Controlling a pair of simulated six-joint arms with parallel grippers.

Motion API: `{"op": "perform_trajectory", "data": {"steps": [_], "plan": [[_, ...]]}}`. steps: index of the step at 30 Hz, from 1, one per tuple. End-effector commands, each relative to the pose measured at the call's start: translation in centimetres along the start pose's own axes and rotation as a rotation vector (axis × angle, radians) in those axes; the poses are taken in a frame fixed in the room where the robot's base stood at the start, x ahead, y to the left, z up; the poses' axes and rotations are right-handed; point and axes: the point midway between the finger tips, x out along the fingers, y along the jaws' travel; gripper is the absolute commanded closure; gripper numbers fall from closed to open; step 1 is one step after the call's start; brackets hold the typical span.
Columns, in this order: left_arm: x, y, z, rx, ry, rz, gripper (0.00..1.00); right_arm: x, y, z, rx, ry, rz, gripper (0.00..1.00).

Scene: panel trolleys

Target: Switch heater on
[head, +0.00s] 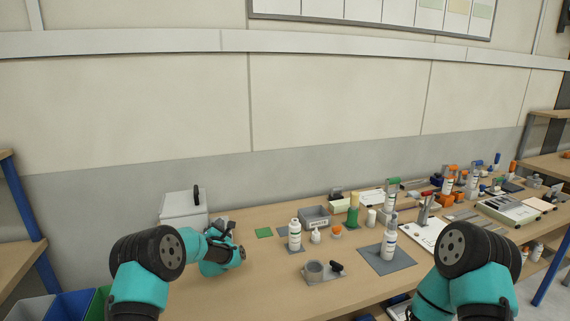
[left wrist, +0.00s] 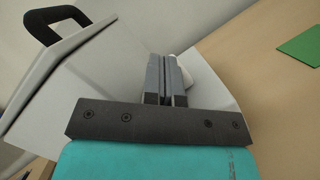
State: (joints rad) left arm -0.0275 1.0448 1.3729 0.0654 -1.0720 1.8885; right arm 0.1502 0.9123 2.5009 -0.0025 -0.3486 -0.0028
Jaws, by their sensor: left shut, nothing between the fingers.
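A light grey box with a black handle, which I take to be the heater (head: 182,207), stands at the left end of the bench by the wall. In the left wrist view the heater (left wrist: 100,72) fills much of the left and middle, with its black handle at the top left. My left gripper (head: 226,227) is just right of the heater's front. In the left wrist view the left gripper (left wrist: 166,58) is shut and empty, its tips in front of the heater. A small white part (left wrist: 186,68) shows beside the tips, partly hidden. I cannot make out any switch's position.
A green square (head: 264,233) lies on the bench right of my left gripper. Many small items crowd the right side. Bare wood lies between the gripper and the cup holder.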

Motion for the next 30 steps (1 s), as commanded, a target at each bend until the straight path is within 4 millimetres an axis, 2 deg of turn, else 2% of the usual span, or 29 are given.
{"op": "perform_trajectory", "data": {"steps": [21,30], "plan": [[1.5,0.7,0.1,0.0,0.0,0.002,1.0,0.0,0.0,0.0,0.0,0.0,0.0,1.0],[0.7,0.3,0.1,0.0,0.001,-0.002,1.0,0.0,0.0,0.0,0.0,0.0,0.0,1.0]]}}
